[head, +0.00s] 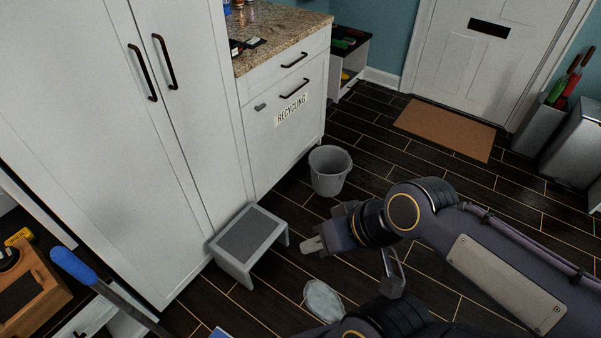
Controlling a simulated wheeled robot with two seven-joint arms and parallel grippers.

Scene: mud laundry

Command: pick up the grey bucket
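The grey bucket (329,172) stands upright and looks empty on the dark plank floor, beside the corner of the white recycling cabinet. My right arm comes in from the right. My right gripper (352,262) is nearer to me than the bucket, below it in the picture and apart from it. Its two fingers look spread wide with nothing between them. My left gripper is not in view.
A grey step stool (248,243) stands left of the bucket by the tall white cabinet (105,120). A pale round item (323,300) lies on the floor. A blue-handled tool (85,272) is at lower left. Floor is clear toward the brown doormat (445,129).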

